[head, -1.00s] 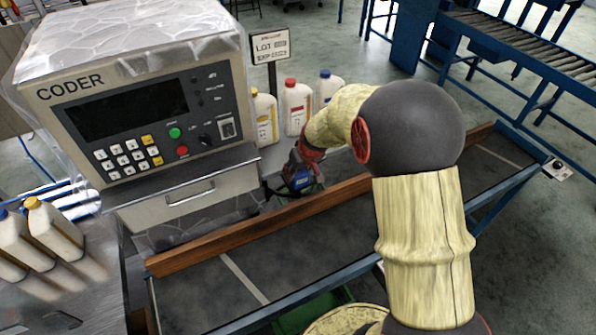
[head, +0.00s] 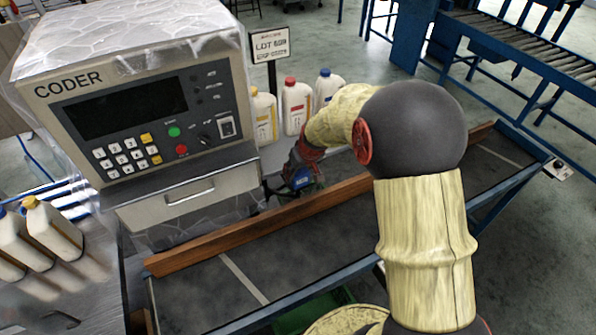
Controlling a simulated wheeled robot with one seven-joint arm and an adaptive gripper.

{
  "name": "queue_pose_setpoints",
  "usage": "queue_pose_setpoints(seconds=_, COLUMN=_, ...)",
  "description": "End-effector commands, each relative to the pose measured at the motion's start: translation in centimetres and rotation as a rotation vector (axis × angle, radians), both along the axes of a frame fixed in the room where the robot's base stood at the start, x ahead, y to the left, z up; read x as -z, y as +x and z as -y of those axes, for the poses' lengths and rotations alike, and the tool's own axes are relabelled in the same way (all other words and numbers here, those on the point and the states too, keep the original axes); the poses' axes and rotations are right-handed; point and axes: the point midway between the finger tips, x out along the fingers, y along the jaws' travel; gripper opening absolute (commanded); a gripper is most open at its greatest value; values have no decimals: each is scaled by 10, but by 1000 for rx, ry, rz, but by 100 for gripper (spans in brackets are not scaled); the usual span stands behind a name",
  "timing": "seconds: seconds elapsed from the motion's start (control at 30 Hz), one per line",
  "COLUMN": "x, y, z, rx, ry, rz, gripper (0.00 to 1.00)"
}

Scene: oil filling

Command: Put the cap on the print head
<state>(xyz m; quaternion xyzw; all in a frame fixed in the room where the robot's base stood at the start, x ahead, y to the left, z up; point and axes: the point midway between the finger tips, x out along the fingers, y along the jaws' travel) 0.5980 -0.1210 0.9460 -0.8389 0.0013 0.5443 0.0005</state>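My arm reaches over the conveyor to the gap between the coder and the bottles. My gripper (head: 293,183) is small in the head view, low beside the right side of the coder (head: 135,95), behind the wooden rail. Its fingers are dark and partly hidden, so I cannot tell whether it is open or shut or holds anything. I cannot make out the cap or the print head in this view.
A wooden rail (head: 225,238) runs along the conveyor (head: 205,290). Bottles with a yellow cap (head: 264,118), a red cap (head: 297,108) and a blue cap (head: 327,90) stand behind my wrist, near a sign (head: 270,46). More bottles (head: 52,232) stand at left.

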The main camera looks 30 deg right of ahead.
Motion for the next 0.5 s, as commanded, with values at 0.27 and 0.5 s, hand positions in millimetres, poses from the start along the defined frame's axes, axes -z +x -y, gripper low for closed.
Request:
queue_pose_setpoints(seconds=0.27, x=0, y=0, z=0, rx=0, ry=0, rz=1, gripper=19)
queue_pose_setpoints(seconds=0.5, x=0, y=0, z=0, rx=0, ry=0, rz=1, gripper=55)
